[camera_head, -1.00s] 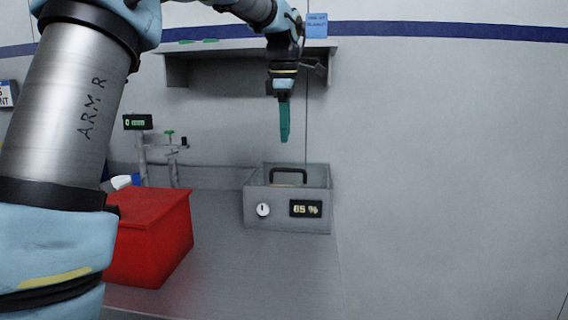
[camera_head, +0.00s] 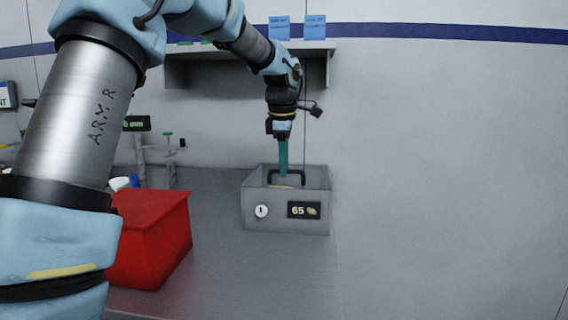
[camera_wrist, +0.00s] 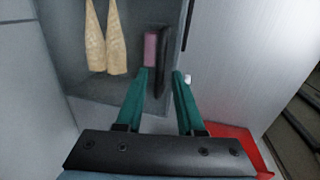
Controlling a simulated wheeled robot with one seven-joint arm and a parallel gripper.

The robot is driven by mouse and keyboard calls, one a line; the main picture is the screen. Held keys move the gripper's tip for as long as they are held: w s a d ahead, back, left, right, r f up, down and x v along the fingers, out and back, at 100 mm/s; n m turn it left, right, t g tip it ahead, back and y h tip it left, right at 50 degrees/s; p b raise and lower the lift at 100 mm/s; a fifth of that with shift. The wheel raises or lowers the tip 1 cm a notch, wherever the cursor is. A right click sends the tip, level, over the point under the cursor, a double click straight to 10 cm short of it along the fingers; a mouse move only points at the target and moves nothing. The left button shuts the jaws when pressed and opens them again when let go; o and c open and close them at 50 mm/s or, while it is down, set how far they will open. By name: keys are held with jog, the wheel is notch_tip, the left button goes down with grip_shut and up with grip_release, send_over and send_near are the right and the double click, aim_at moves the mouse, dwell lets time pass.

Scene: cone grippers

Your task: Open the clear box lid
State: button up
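The clear box (camera_head: 265,224) stands on the bench, with a dial and a display reading 65 % on its front. Its lid has a black bar handle (camera_head: 303,177), which also shows in the wrist view (camera_wrist: 164,48). My gripper (camera_head: 283,172) points down at the handle from above. In the wrist view, its two teal fingers (camera_wrist: 163,72) are apart, with the handle lying between them in the picture. I cannot tell whether they touch it. Through the lid, two beige cones (camera_wrist: 95,40) and a pink piece (camera_wrist: 150,48) show inside the box.
A red box (camera_head: 150,235) stands on the bench to the left and nearer. A metal stand (camera_head: 160,155) with a small display is behind it. A grey shelf (camera_head: 215,75) hangs on the wall above. The bench in front of the clear box is free.

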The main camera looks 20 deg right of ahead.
grip_shut()
dwell(1.2)
